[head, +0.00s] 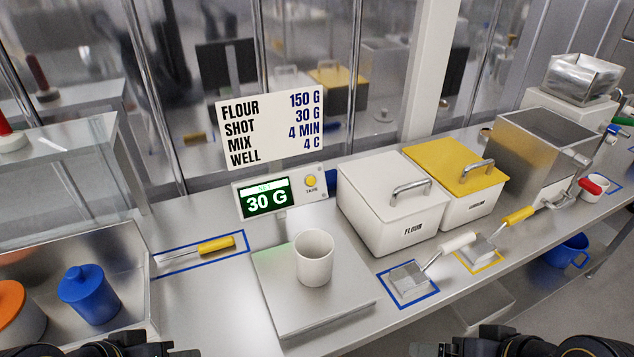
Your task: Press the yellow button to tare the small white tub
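The small white tub (314,258) stands upright on the metal scale plate (283,313). Behind it the scale's display (266,199) shows 30 G in white on green. The round yellow button (310,181) is on the right part of the display box, with a small label below it. No gripper is near the button or the tub. Only dark parts of my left gripper (125,346) show at the bottom left edge, and dark parts of my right gripper (500,344) at the bottom right. Their fingers cannot be made out clearly.
A white flour bin (385,215) and a yellow-lidded bin (470,206) stand right of the scale, with scoops (409,280) before them. A sign (270,128) rises behind the display. A tray with a blue lidded jar (88,294) is at left.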

